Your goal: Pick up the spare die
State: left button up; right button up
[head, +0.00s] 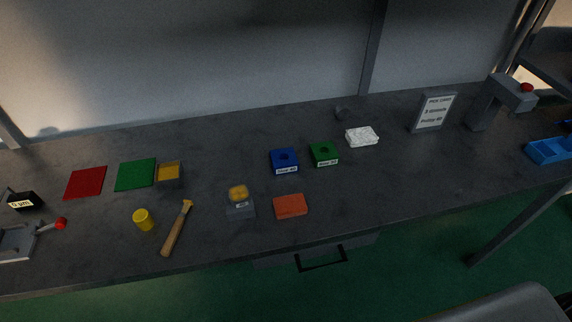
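Neither of my grippers shows in the head view. Two small blocks, each with a round hole in the top and a white label on the front, sit side by side near the middle of the bench: a blue die block (285,167) and, just right of it, a green die block (324,160). Their labels are too small to read surely. I cannot tell which one is the spare die. Both rest flat on the bench and do not touch each other.
The dark bench (400,200) holds a white box (362,136), orange block (290,206), grey-and-amber block (240,209), wooden-handled tool (175,230), yellow cylinder (143,220), red mat (86,182), green mat (135,174), sign (434,112), press (497,98) and blue bin (548,149). Its right-front is clear.

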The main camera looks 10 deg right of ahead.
aim_at(240, 195)
jog(key=l+u, duration=0.35)
jog(key=k+l+u, duration=0.2)
jog(key=l+u, duration=0.2)
jog(key=k+l+u, duration=0.15)
jog(key=u, duration=0.2)
jog(key=l, duration=0.15)
